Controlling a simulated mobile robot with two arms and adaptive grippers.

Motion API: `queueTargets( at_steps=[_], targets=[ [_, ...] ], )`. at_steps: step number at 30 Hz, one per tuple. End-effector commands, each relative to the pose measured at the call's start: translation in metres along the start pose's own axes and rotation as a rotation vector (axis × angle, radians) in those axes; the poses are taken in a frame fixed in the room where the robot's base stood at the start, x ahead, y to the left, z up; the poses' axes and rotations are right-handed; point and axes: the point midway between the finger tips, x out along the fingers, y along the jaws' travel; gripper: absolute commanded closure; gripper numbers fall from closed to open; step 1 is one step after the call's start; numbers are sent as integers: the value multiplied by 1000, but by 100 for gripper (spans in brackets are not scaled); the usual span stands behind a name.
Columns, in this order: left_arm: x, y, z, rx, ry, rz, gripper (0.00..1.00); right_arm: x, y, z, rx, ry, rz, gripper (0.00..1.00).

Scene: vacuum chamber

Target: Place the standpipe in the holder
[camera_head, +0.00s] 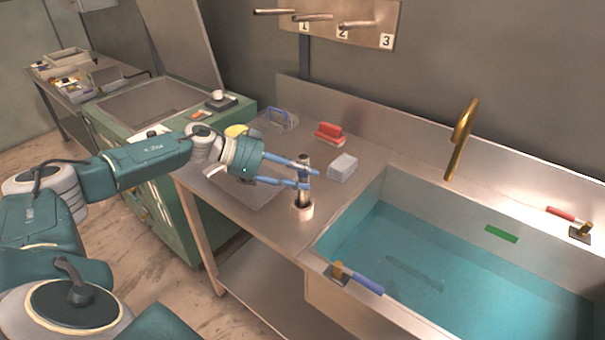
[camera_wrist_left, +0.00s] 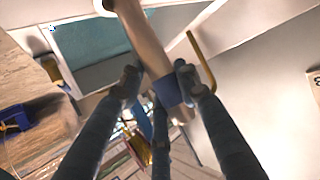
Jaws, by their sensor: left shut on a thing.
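The standpipe (camera_head: 304,186) is a slim metal tube, close to upright at the front of the steel counter. My left gripper (camera_head: 303,177) is shut on it, one finger on each side. In the left wrist view the standpipe (camera_wrist_left: 143,42) runs between the fingers of my left gripper (camera_wrist_left: 158,85). My right gripper is out of view.
Wall pegs (camera_head: 313,17) hang above.

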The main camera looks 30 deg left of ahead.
Motion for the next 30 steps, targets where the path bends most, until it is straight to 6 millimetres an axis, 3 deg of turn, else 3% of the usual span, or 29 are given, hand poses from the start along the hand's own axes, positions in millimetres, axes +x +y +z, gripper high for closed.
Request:
queueTargets(
  at_steps=[10, 11, 14, 24, 30],
  targets=[
    [1, 0, 2, 0, 1, 0, 100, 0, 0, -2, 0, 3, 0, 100],
    [2, 0, 3, 0, 0, 0, 66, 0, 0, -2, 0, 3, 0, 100],
    [1, 0, 3, 0, 0, 0, 49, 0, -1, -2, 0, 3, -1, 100],
    [0, 0, -1, 2, 1, -1, 49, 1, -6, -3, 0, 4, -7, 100],
    [-31, -2, 4, 1, -4, -5, 49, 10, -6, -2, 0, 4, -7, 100]
  ],
)
